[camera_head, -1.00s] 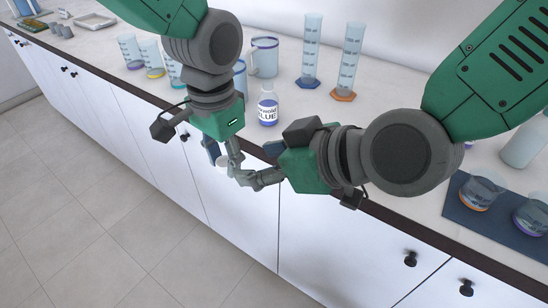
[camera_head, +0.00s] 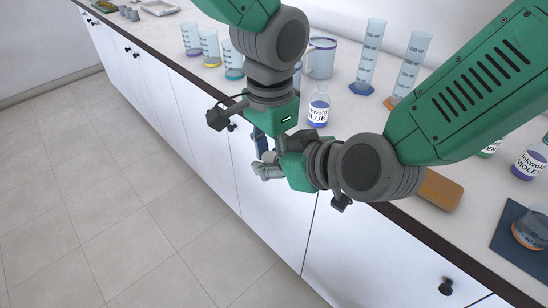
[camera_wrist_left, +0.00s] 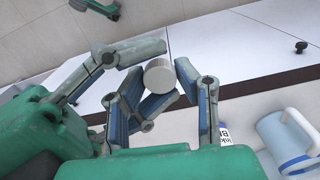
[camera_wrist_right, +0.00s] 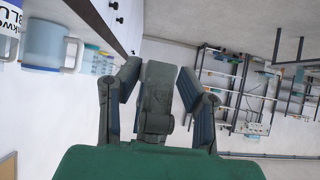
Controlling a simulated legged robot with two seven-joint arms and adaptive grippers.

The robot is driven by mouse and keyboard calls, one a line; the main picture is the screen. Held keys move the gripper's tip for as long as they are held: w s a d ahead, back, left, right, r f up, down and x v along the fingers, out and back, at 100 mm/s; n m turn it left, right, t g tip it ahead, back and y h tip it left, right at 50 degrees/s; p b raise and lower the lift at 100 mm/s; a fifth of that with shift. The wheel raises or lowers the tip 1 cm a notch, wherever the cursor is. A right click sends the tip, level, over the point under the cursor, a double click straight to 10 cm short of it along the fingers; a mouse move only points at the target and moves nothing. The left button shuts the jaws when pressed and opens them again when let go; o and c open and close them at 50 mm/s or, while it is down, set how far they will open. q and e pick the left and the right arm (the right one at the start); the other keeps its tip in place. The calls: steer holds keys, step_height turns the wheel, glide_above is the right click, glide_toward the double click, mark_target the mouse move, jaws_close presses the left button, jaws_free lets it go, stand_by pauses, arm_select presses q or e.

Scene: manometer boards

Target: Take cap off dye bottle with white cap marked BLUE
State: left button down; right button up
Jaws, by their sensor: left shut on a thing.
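The dye bottle (camera_head: 318,112) labelled BLUE stands upright on the counter behind my grippers. No white cap shows on its neck. Its label is partly in view in the left wrist view (camera_wrist_left: 238,160) and at the edge of the right wrist view (camera_wrist_right: 8,28). My left gripper (camera_head: 262,146) hangs in front of the counter edge. In the left wrist view its fingers (camera_wrist_left: 160,85) are shut on a white ribbed cap (camera_wrist_left: 160,76). My right gripper (camera_head: 266,170) is beside it, fingers pointing left. In the right wrist view its fingers (camera_wrist_right: 158,85) are apart with nothing between them.
A mug (camera_head: 322,58) and two measuring cylinders (camera_head: 371,58) stand behind the bottle. Several small beakers (camera_head: 210,48) stand to the left. A wooden block (camera_head: 438,190), a VIOLET bottle (camera_head: 530,162) and a dark mat (camera_head: 510,240) are at right. Floor is clear in front.

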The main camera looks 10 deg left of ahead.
jaws_close()
arm_select(q)
steer(key=c, duration=1.1)
jaws_free()
steer(key=shift+c, duration=0.2)
